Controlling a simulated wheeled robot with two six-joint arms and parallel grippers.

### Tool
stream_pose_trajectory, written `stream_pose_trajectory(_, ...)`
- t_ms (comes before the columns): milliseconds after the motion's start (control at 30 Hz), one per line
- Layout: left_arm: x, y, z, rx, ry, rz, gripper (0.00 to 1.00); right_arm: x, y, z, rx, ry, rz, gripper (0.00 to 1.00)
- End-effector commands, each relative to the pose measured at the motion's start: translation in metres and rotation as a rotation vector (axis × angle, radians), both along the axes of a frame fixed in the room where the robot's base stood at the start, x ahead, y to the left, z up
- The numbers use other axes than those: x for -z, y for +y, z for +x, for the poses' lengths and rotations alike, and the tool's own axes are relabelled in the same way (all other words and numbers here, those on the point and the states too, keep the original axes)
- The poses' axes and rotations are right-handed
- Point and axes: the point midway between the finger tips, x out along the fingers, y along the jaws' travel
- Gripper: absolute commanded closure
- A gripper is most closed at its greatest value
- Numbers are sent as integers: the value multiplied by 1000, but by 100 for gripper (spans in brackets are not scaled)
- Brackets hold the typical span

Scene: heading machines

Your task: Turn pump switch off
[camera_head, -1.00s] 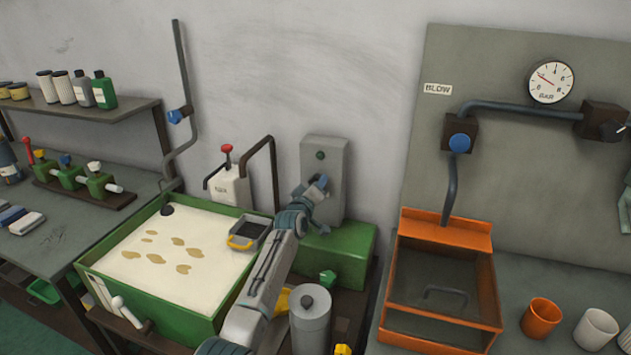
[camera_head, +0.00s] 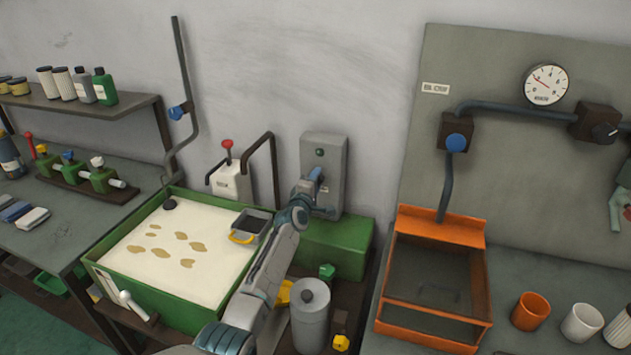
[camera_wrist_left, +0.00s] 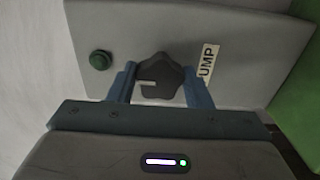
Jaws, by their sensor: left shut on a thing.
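The pump switch is a dark rotary knob (camera_wrist_left: 160,78) with a pale pointer mark, on a grey box (camera_head: 335,160) that stands against the wall. A label reading "UMP" (camera_wrist_left: 207,62), partly covered, is beside the knob, and a green button (camera_wrist_left: 100,60) is on its other side. My left gripper (camera_head: 318,178) is at the front of the box. In the left wrist view its two blue fingers (camera_wrist_left: 158,84) are on either side of the knob and shut on it. In the head view the gripper hides the knob. My right gripper is not in view.
A green tank (camera_head: 185,310) of pale liquid is left of my arm. A grey cylinder (camera_head: 310,318) stands close to the arm's right. An orange bin (camera_head: 440,228) is further right. A white box with a red-topped lever (camera_head: 228,175) is left of the pump box.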

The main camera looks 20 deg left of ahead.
Motion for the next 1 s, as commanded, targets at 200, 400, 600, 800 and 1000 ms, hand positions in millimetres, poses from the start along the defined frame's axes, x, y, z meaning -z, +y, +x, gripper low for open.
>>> stream_pose_trajectory(200, 1, 0, 0, 1, 3, -31, 78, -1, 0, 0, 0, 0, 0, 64)
stream_pose_trajectory(400, 1, 0, 0, 1, 3, -35, 78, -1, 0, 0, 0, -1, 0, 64)
stream_pose_trajectory(600, 1, 0, 0, 1, 3, -34, 51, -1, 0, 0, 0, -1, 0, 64)
stream_pose_trajectory(800, 1, 0, 0, 1, 2, -33, 33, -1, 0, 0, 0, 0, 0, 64)
stream_pose_trajectory(1000, 0, 0, -1, 0, 2, -32, 33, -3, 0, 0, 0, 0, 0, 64)
